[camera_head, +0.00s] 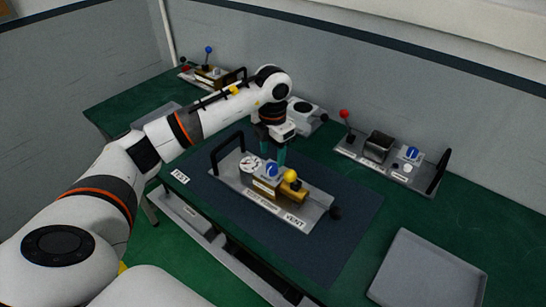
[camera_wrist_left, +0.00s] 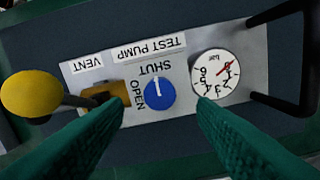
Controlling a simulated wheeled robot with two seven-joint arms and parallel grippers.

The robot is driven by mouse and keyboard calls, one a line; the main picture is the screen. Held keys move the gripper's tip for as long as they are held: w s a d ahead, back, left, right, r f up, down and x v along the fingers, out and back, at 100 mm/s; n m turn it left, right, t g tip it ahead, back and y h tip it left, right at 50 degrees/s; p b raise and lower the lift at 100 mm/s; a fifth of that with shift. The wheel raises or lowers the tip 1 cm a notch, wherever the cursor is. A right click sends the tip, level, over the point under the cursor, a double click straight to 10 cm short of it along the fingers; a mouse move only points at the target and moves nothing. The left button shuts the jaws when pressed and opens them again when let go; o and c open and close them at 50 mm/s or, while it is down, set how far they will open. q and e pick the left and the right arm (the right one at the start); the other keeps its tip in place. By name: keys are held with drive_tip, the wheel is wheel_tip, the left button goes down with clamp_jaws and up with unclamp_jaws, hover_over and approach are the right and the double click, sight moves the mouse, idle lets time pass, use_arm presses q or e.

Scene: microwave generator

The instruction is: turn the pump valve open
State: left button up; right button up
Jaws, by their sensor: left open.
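The test pump unit (camera_head: 230,187) is a grey metal plate on a dark mat. It carries a blue valve knob (camera_head: 271,170), a white dial gauge (camera_head: 251,165) and a yellow ball-topped lever (camera_head: 291,176). In the left wrist view the blue knob (camera_wrist_left: 160,94) shows a white mark toward the SHUT label; the OPEN label (camera_wrist_left: 137,95) is beside it. My left gripper (camera_head: 273,155) is open and empty, pointing down near the knob. In the left wrist view its green fingers (camera_wrist_left: 161,100) appear on either side of the knob, apart from it. My right gripper is not in view.
The gauge (camera_wrist_left: 215,75) and a black handle (camera_head: 228,150) flank the knob; the yellow ball (camera_wrist_left: 31,93) is on the other side. Another panel (camera_head: 395,162) with a red lever and blue knob stands at the back right. A grey tray (camera_head: 430,270) lies front right.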

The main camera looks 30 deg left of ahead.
sight(273, 166)
use_arm(q)
wheel_tip(273, 166, down, 4)
drive_tip(key=shift+r+p, duration=0.25)
drive_tip(key=shift+p, duration=0.15)
drive_tip(key=shift+f, duration=0.35)
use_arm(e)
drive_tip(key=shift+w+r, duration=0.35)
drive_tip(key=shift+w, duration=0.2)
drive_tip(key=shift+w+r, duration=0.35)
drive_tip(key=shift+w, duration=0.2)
use_arm(q)
drive_tip(key=shift+c, duration=0.5)
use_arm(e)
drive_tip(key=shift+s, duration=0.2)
use_arm(q)
drive_tip(key=c, duration=0.9)
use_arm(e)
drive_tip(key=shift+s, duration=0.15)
